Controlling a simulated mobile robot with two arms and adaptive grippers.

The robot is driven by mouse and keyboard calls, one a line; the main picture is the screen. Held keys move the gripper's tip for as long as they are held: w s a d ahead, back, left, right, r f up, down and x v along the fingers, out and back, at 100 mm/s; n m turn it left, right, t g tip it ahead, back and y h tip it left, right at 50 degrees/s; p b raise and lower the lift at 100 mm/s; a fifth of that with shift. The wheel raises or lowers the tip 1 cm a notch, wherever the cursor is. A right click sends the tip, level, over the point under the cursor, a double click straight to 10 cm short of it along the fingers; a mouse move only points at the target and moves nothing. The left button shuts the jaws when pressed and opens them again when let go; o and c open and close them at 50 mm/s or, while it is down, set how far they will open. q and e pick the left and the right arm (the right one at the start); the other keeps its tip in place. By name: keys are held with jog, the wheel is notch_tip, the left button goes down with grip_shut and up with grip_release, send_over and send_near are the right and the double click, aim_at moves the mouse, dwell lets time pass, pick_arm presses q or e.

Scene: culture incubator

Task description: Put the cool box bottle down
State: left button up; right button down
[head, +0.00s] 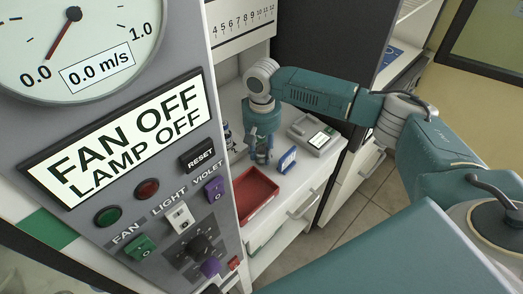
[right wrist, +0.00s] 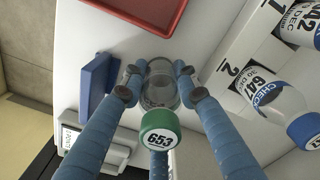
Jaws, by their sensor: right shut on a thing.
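The bottle (right wrist: 160,130) has a green cap marked 653 and a clear body. It is between the blue fingers of my right gripper (right wrist: 160,84) in the right wrist view. The gripper is shut on it. In the head view my right gripper (head: 262,152) points down over the white bench top, left of a small blue block, and the bottle is mostly hidden by the fingers there. Whether the bottle's base touches the bench I cannot tell. My left gripper is not in view.
A red tray (head: 254,194) lies in front of the gripper. A blue block (head: 287,160) and a grey device (head: 314,134) stand to its right. Other labelled bottles (right wrist: 279,101) stand near numbered marks. A large control panel (head: 120,130) fills the left.

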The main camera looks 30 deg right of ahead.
jog(key=c, duration=1.3)
grip_release()
jog(key=shift+f, duration=0.1)
